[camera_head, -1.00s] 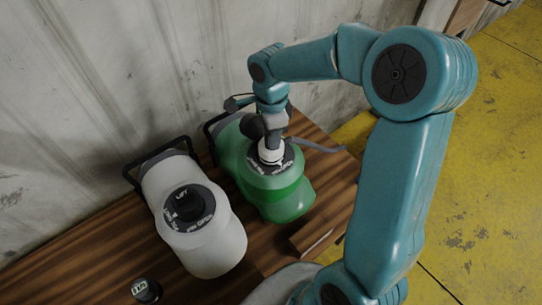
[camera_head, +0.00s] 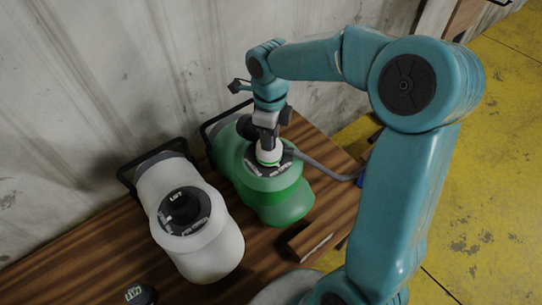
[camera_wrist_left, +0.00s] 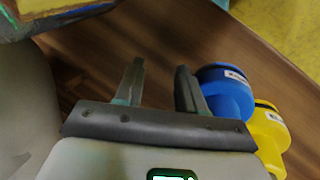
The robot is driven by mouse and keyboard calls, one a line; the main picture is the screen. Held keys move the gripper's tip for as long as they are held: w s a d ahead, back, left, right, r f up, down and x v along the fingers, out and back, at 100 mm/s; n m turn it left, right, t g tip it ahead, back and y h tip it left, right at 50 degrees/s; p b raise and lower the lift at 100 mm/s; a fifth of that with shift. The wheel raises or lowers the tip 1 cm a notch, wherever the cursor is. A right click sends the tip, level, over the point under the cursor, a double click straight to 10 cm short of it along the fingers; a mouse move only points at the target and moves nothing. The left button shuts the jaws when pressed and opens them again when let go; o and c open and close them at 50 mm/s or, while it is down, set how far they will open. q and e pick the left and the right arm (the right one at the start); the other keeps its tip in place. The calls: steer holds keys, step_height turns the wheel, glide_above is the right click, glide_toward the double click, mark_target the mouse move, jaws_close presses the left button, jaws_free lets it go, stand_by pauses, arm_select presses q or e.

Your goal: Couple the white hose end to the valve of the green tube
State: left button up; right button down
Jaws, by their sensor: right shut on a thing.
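The green tube (camera_head: 280,200) lies on the wooden table, with a dark labelled valve ring (camera_head: 288,165) on its top. My right gripper (camera_head: 268,142) is over this valve, pointing down and shut on the white hose end (camera_head: 269,155). The white hose end is at the middle of the valve ring; I cannot tell whether it is seated or just above. A grey hose (camera_head: 325,171) runs from it to the right. In the left wrist view my left gripper (camera_wrist_left: 158,85) has its fingers apart with nothing between them, above wood.
A white tube (camera_head: 215,250) with its own dark valve (camera_head: 184,206) lies left of the green one. A dark cap (camera_head: 140,294) is at the lower left. A blue (camera_wrist_left: 228,95) and a yellow fitting (camera_wrist_left: 268,132) stand beside my left gripper. A wall (camera_head: 80,100) rises behind.

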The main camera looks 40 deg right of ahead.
steer(key=shift+s+d+f+m, duration=0.2)
steer(key=shift+d+f+m, duration=0.05)
steer(key=shift+f+m, duration=0.15)
steer(key=shift+w+a, duration=0.15)
steer(key=c, duration=0.7)
jaws_free()
steer(key=shift+o, duration=0.2)
